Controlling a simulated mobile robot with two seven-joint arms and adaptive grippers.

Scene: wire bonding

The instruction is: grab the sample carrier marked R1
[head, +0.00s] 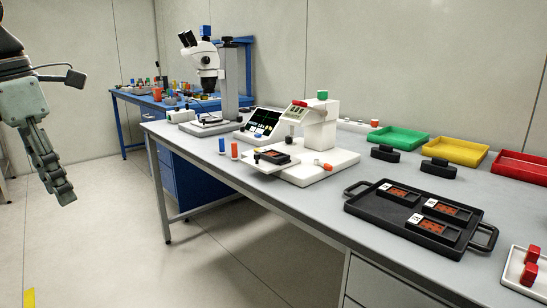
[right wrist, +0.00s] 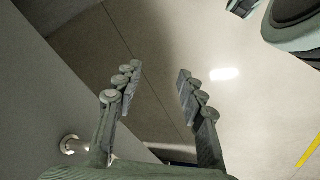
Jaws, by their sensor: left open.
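A black tray (head: 375,212) with handles stands at the right of the long table in the head view. In it are three dark sample carriers with orange pads and white labels: one at the back left (head: 399,192), one at the middle right (head: 442,208) and one at the front (head: 433,227). The label marks are too small to read surely, so I cannot tell which is R1. My left gripper (head: 62,196) is open and empty at the far left, away from the table. My right gripper (right wrist: 160,72) is open and empty over the floor, and shows only in the right wrist view.
A white bonding machine (head: 318,130) holds another dark carrier (head: 272,156) on its stage. A microscope (head: 205,62) stands behind. Green (head: 399,139), yellow (head: 455,151) and red (head: 522,166) bins line the back.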

